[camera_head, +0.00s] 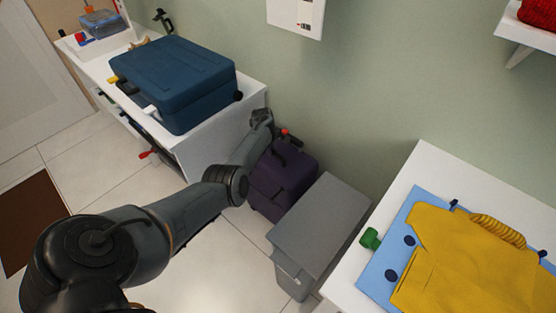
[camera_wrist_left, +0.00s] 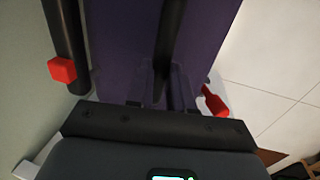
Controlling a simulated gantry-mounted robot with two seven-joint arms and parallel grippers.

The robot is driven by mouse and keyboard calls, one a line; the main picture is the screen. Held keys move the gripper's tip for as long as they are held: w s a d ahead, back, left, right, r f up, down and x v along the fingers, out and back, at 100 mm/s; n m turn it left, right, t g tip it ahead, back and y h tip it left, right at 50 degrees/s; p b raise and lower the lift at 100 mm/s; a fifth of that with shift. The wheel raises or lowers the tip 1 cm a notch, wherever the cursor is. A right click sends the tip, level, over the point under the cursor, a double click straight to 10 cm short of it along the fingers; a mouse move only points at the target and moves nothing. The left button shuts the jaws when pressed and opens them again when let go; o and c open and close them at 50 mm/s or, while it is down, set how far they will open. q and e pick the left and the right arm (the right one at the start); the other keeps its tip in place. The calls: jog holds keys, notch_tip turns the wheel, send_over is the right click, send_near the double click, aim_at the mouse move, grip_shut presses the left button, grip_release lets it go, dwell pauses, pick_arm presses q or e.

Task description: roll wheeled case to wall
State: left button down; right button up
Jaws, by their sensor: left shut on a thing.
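The wheeled case (camera_head: 283,182) is dark purple and stands upright on the floor, between a white cabinet and a grey bin, close to the green wall. My left arm reaches over to its top, and my left gripper (camera_head: 276,132) is at its black handle. In the left wrist view, the purple case (camera_wrist_left: 120,45) fills the middle, with a black handle bar (camera_wrist_left: 168,45) running down toward the gripper. The left gripper is shut on the handle; the exact contact is partly hidden. The case's wheels are hidden. My right gripper is not in view.
The grey bin (camera_head: 318,222) stands close on the right of the case. The white cabinet (camera_head: 215,135), bearing a blue case (camera_head: 175,80), is on the left. A white table with yellow clothing (camera_head: 470,260) is at the right. Tiled floor (camera_head: 105,170) lies open at left.

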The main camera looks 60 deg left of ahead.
pick_arm(q)
jog(key=shift+f, duration=0.15)
jog(key=c, duration=1.2)
grip_release()
jog(key=shift+o, duration=0.9)
jog(key=shift+w+a, duration=0.15)
jog(key=shift+w, duration=0.15)
jog(key=shift+s+r, duration=0.15)
jog(key=shift+r, duration=0.1)
